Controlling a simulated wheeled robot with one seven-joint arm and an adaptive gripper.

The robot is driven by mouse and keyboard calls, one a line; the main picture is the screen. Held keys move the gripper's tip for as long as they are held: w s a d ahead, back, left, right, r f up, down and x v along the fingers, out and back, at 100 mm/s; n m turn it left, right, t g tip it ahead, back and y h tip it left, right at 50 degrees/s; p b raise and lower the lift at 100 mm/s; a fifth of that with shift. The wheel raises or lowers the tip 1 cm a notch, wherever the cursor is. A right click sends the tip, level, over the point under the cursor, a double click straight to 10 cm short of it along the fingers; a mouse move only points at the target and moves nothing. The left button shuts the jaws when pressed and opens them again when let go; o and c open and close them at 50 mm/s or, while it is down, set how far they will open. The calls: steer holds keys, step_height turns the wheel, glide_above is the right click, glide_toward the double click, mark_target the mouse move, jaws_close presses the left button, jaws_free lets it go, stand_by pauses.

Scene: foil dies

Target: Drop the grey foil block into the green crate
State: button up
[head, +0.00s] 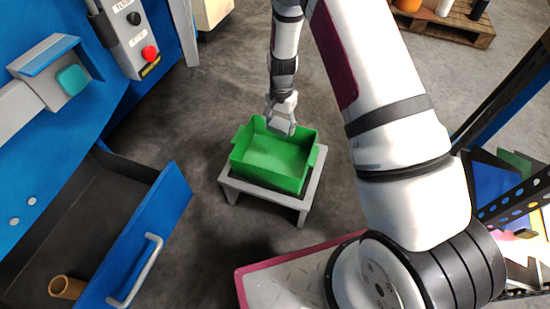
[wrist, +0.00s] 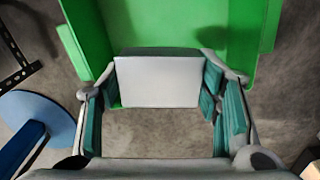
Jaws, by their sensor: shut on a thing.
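The grey foil block (wrist: 158,80) is held between the teal pads of my gripper (wrist: 160,92) in the wrist view. In the head view my gripper (head: 282,112) is over the far edge of the green crate, with the grey block (head: 281,126) below it. The green crate (head: 268,178) stands on a small grey stand and its visible floor is empty. The crate (wrist: 90,35) also shows behind the block in the wrist view. Whether the block touches the crate's rim cannot be told.
The grey stand (head: 229,186) sits on the concrete floor. A blue drawer (head: 150,235) is open at the left with a brown tube (head: 66,287) inside. A blue machine with a red button (head: 149,53) is at upper left. A pallet (head: 455,25) stands at upper right.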

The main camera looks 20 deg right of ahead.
steer(key=shift+f+b, duration=0.55)
steer(key=shift+f, duration=0.65)
steer(key=o, duration=0.9)
steer(key=shift+r, duration=0.1)
step_height(320, 180, up, 12)
steer(key=shift+f, duration=0.1)
